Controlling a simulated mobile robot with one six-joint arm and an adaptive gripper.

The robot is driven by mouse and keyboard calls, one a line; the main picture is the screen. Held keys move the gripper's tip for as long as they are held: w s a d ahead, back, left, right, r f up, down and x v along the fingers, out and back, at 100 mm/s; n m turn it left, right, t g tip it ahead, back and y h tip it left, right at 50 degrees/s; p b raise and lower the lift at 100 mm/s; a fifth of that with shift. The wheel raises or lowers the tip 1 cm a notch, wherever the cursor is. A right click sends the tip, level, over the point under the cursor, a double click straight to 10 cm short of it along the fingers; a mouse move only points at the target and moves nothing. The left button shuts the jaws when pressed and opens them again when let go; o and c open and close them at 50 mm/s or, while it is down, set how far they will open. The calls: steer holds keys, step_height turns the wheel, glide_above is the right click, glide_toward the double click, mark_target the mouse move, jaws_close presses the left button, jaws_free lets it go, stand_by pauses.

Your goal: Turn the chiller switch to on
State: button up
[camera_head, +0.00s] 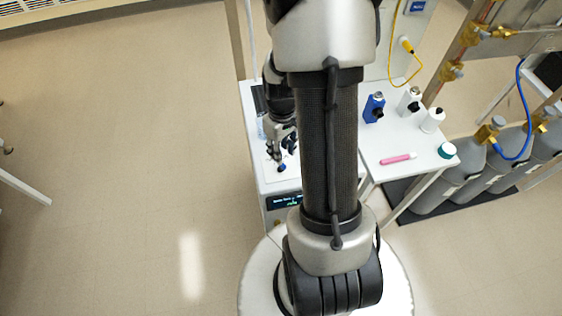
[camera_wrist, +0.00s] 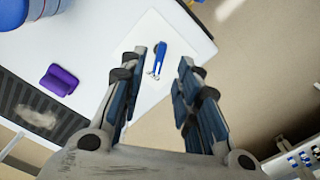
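The chiller appears to be the white box (camera_head: 267,183) with a dark lit display (camera_head: 285,201) on its front, left of my arm in the head view. My gripper (camera_head: 283,158) is above its top, partly hidden by my arm. In the wrist view my gripper (camera_wrist: 171,72) is open, with nothing between its fingers. A blue lever-like piece (camera_wrist: 162,47) with a small metallic end lies on a white plate beyond the fingertips; it may be the switch. I cannot tell its setting or whether a finger touches it.
A purple block (camera_wrist: 60,79), a dark ribbed panel (camera_wrist: 38,108) and a blue round thing (camera_wrist: 36,14) are left in the wrist view. A blue bottle (camera_head: 374,108), white bottles (camera_head: 432,121) and a pink marker (camera_head: 398,159) stand or lie right. Grey cylinders (camera_head: 467,177) are farther right.

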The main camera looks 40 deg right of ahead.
step_height(320, 180, down, 6)
steer(key=shift+r+b, duration=0.1)
steer(key=shift+b, duration=0.55)
steer(key=shift+c, duration=0.2)
jaws_close()
